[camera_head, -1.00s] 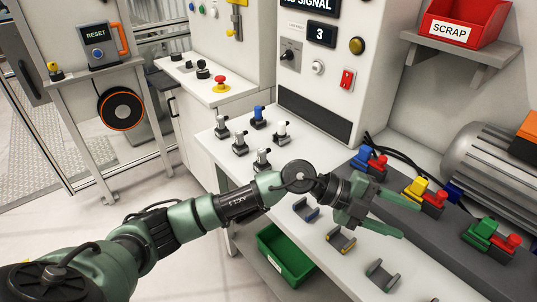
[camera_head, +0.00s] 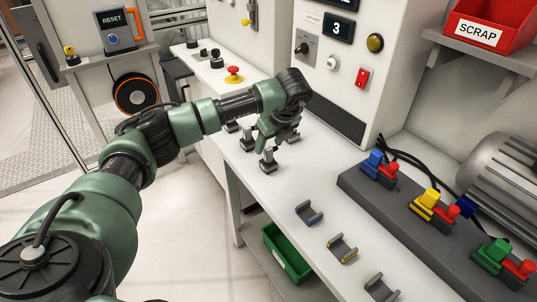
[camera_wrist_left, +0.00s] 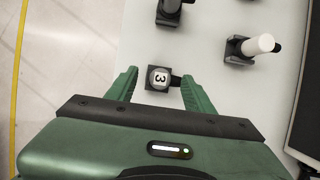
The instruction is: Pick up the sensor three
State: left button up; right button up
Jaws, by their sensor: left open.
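Sensor three (camera_wrist_left: 160,78) has a pale round top marked "3" and a dark square base in the left wrist view. It stands upright on the white bench top (camera_head: 300,180). My left gripper (camera_wrist_left: 158,74) is open, with one green finger on each side of it. No contact is visible. In the head view the gripper (camera_head: 272,132) points down over the bench, just above the nearest sensor (camera_head: 268,163), which appears to be sensor three. My right gripper is not in view.
Another white-topped sensor (camera_wrist_left: 255,46) stands at upper right in the wrist view, and a dark one (camera_wrist_left: 170,10) at the top. Empty holders (camera_head: 308,213) sit on the bench front. A dark rail with coloured connectors (camera_head: 425,202) lies right. A green bin (camera_head: 285,252) is below.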

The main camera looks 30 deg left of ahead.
aim_at(269, 148)
pick_arm(q)
jog(key=shift+d+p+x, duration=0.2)
jog(key=shift+p+x, duration=0.15)
jog(key=shift+x, duration=1.35)
pick_arm(e)
jog(key=shift+a+r, duration=0.2)
jog(key=shift+r, duration=0.5)
pick_arm(q)
jog(key=shift+c, duration=0.3)
grip_shut()
pick_arm(e)
jog(key=shift+d, duration=0.2)
jog(key=shift+d, duration=0.1)
